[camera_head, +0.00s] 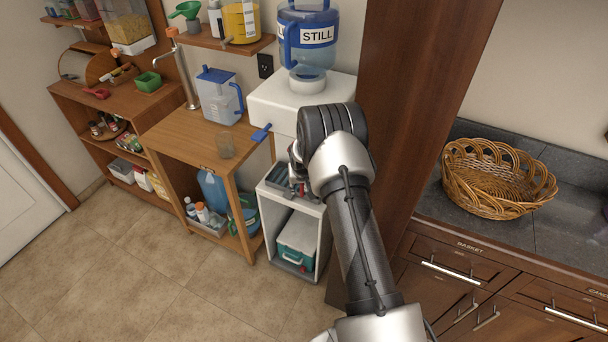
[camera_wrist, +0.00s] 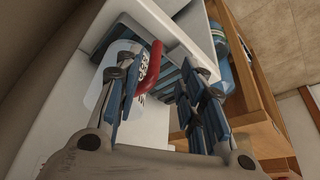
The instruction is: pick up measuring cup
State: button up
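The measuring cup (camera_wrist: 154,62) shows in the wrist view as a clear body with red markings and a red handle. It sits at a white cabinet, beside a slotted blue-grey tray. My gripper (camera_wrist: 160,78) is open, with its fingers on either side of the red handle. The left finger overlaps the clear body in the picture; whether it touches the cup I cannot tell. In the head view my gripper (camera_head: 297,182) is over the top of the small white cabinet, and my arm hides most of the cup there.
The white cabinet (camera_head: 268,228) has a teal-and-white box (camera_head: 297,243) on its lower level. A wooden table (camera_head: 185,140) with a pitcher (camera_head: 219,98) and a glass (camera_head: 224,146) stands left. A water dispenser (camera_head: 295,92) is above. A wooden panel (camera_head: 405,100) rises right. Floor is open front left.

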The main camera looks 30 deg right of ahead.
aim_at(302, 191)
jog(key=shift+w+d+f, duration=0.1)
jog(key=shift+w+f, duration=0.1)
jog(key=shift+f, duration=0.35)
jog(key=shift+s+f, duration=0.1)
jog(key=shift+f, duration=0.2)
jog(key=b+x, duration=0.2)
jog(key=x, duration=0.3)
jog(key=shift+d+f, duration=0.2)
jog(key=shift+s, duration=0.1)
jog(key=shift+c, duration=0.5)
grip_shut()
jog(key=shift+r, duration=0.1)
